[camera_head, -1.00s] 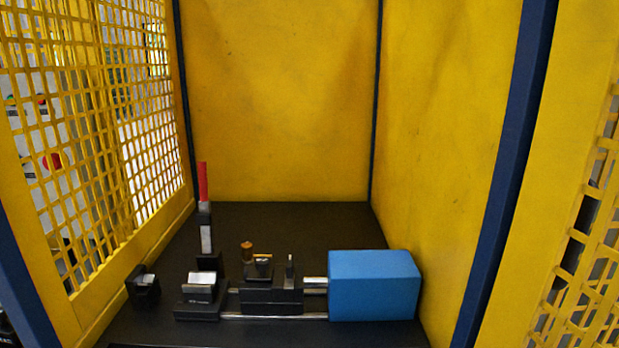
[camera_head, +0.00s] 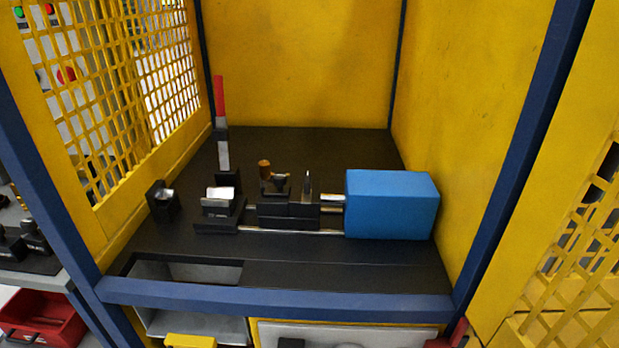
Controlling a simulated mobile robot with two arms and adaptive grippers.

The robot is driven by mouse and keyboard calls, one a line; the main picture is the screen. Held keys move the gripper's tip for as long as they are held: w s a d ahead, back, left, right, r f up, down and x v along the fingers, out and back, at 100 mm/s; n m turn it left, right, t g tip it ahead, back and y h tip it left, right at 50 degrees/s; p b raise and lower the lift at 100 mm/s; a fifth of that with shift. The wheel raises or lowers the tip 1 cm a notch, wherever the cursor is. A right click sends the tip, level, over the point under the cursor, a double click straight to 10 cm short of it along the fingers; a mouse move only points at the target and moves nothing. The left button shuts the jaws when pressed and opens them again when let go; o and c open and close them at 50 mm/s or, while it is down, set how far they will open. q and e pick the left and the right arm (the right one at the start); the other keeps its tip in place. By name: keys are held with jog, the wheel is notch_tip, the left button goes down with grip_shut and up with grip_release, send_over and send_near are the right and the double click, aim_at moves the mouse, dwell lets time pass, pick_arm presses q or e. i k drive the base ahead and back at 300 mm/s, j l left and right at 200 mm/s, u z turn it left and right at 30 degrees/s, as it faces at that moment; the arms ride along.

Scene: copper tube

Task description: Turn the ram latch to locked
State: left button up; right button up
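The ram fixture lies on the black bench inside the yellow enclosure in the head view. A blue block (camera_head: 392,205) sits at its right end, with metal rods (camera_head: 290,232) running left from it to a black carriage (camera_head: 287,214). A small piece with a brown knob (camera_head: 264,167) stands behind the carriage and may be the latch; I cannot tell its setting. A black block with a silver top (camera_head: 220,203) is left of the carriage. An upright lever with a red handle (camera_head: 219,96) stands behind that block. Neither of my grippers is in view.
Yellow mesh (camera_head: 105,95) closes the left side and a solid yellow panel (camera_head: 470,110) the right. A blue front beam (camera_head: 280,299) crosses below the bench. A slot (camera_head: 185,271) opens at the bench's front left. A red bin (camera_head: 42,318) is outside at lower left.

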aim_at(307, 191)
jog(key=j+z, duration=0.75)
jog(key=j, duration=0.2)
